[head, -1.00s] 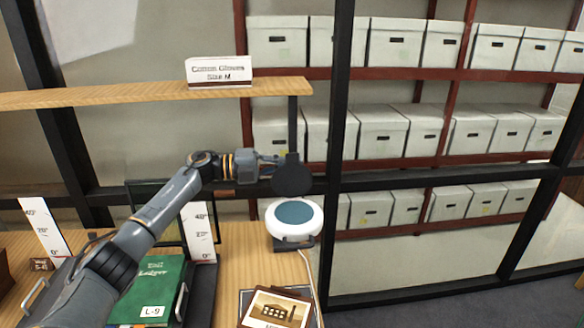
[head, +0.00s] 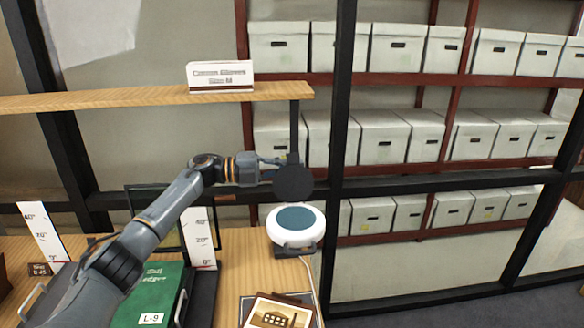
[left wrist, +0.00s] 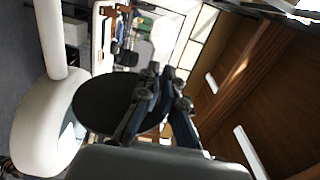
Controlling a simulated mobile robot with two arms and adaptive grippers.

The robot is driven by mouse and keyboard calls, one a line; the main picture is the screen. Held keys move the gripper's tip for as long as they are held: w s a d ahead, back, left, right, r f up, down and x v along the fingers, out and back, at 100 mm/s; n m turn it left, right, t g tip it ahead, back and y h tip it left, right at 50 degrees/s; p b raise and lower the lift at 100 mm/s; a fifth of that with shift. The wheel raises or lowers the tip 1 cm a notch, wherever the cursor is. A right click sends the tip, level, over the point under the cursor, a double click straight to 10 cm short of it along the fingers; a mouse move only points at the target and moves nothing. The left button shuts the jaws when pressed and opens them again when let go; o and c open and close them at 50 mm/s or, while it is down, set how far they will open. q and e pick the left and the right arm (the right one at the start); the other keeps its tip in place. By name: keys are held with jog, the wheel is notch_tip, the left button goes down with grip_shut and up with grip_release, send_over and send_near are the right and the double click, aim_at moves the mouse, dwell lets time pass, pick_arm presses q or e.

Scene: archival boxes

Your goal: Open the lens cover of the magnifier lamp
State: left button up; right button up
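The magnifier lamp (head: 305,235) has a round white head with a teal lens and stands at the right end of the wooden desk. Its dark round lens cover (head: 293,184) stands raised above and behind the lens, which is uncovered. In the left wrist view the black cover (left wrist: 105,103) shows beside the white lamp head (left wrist: 40,135). My left gripper (head: 278,160) is at the cover's upper left edge. In the left wrist view its fingers (left wrist: 162,75) have a narrow gap, and one overlaps the cover's edge; contact is unclear. My right gripper is not seen.
A wooden shelf (head: 150,97) with a small labelled box (head: 219,76) lies above my left arm. A green ledger (head: 155,290), upright scale cards (head: 201,238) and a picture card (head: 275,314) are on the desk. A black frame post (head: 340,150) stands right of the lamp.

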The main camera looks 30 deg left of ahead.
pick_arm(q)
jog(key=shift+o, duration=1.4)
jog(key=shift+w+a+f, duration=0.1)
jog(key=v, duration=1.2)
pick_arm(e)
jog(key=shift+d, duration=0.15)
